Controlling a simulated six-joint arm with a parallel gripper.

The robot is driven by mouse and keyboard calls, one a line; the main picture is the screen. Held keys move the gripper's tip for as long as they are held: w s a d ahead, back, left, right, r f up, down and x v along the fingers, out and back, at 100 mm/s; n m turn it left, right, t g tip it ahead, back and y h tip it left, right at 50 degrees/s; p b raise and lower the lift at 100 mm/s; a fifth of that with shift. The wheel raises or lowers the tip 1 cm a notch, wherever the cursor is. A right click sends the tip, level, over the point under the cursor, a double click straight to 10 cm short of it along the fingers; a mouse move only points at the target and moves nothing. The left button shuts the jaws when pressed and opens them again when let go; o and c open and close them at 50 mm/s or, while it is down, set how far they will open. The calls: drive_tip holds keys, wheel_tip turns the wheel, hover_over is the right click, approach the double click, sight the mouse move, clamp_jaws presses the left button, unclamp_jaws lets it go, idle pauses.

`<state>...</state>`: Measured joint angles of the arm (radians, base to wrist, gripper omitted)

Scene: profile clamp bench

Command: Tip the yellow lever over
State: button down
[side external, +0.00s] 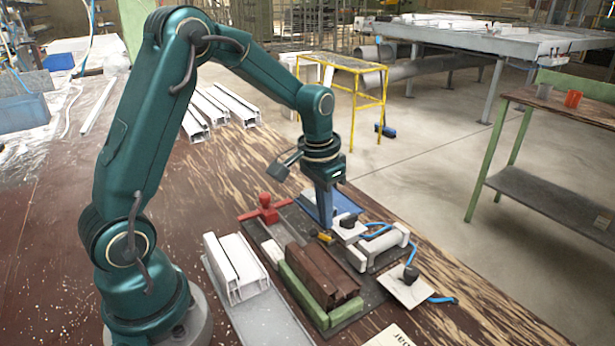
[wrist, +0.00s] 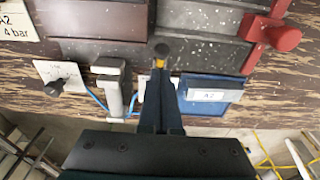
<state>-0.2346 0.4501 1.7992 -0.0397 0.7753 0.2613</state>
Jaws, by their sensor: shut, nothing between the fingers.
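I cannot tell whether the fingertips touch the lever.
A brown profile (side external: 325,272) lies along a green strip (side external: 305,293). A red handle (side external: 265,209) stands at the far end. A blue plate (wrist: 212,92) is right of my fingers in the wrist view, and a grey cylinder (wrist: 113,90) with blue hoses is left. White profiles (side external: 237,268) lie nearby.

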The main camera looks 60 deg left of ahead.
drive_tip(key=shift+r, duration=0.1)
wheel_tip(320, 180, up, 7)
drive_tip(key=w, duration=0.1)
idle(0.9)
wheel_tip(320, 180, up, 5)
drive_tip(key=t, duration=0.2)
hover_over(330, 237)
drive_tip(key=s+d, duration=0.2)
drive_tip(key=d, duration=0.1)
drive_tip(key=s+d+r+m+t, duration=0.1)
drive_tip(key=s+d+r, duration=0.15)
drive_tip(key=s, duration=0.35)
drive_tip(key=s+f, duration=0.2)
drive_tip(key=s, duration=0.2)
drive_tip(key=s+d+f+t, duration=0.1)
drive_tip(key=s+f, duration=0.1)
drive_tip(key=s, duration=0.3)
drive_tip(key=shift+s+d+f+n, duration=0.15)
drive_tip(key=shift+d+f+n, duration=0.15)
drive_tip(key=shift+f+n, duration=0.1)
